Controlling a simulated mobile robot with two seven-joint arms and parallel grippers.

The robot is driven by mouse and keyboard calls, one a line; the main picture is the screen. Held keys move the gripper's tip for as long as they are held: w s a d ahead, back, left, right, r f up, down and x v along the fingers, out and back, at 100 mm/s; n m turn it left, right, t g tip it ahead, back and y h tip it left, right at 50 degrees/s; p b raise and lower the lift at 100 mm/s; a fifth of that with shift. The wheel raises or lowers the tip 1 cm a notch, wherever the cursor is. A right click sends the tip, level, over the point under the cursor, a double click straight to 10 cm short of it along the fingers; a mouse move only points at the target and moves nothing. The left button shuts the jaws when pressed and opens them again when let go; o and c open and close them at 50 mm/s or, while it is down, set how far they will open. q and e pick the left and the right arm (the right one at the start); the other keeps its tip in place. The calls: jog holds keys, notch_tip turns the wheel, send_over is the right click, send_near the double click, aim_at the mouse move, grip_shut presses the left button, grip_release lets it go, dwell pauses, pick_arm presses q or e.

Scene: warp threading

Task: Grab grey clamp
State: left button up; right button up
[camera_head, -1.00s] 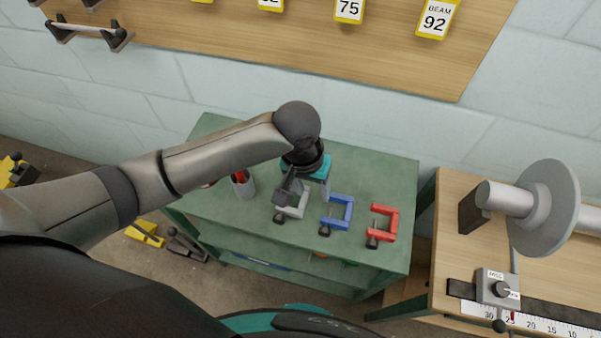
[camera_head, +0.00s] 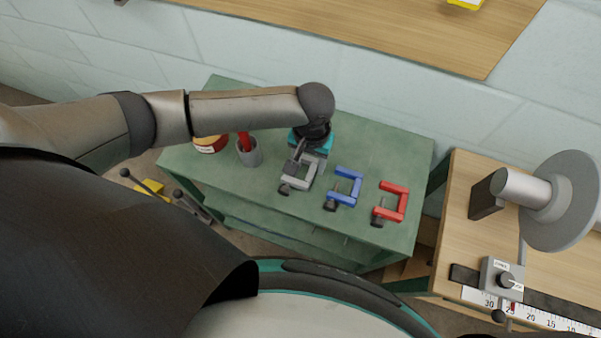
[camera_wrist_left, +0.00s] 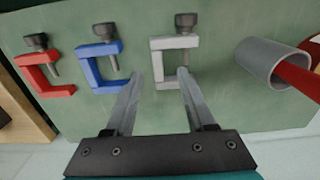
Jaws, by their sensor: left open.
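The grey clamp (camera_head: 301,174) lies on the green table between a grey cup and the blue clamp. It also shows in the left wrist view (camera_wrist_left: 158,66), ahead of and between the fingertips. My left gripper (camera_wrist_left: 158,76) is open, its two fingers spread on either side of the clamp's lower part. In the head view my left gripper (camera_head: 302,163) is over the clamp's far end and hides part of it. Whether the fingers touch the clamp cannot be told. My right gripper is not in view.
The blue clamp (camera_head: 345,189) and the red clamp (camera_head: 391,205) lie to the right on the green table (camera_head: 400,155). The grey cup (camera_head: 249,153) with something red in it stands to the left, beside a red and yellow can (camera_head: 209,145). A wooden bench (camera_head: 462,200) stands at right.

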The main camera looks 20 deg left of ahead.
aim_at(310, 176)
pick_arm(q)
jog(key=f, duration=0.2)
jog(key=f+b, duration=0.1)
jog(key=f, duration=0.2)
jog(key=shift+s+d, duration=0.2)
jog(key=shift+c, duration=0.3)
grip_shut()
dwell(0.9)
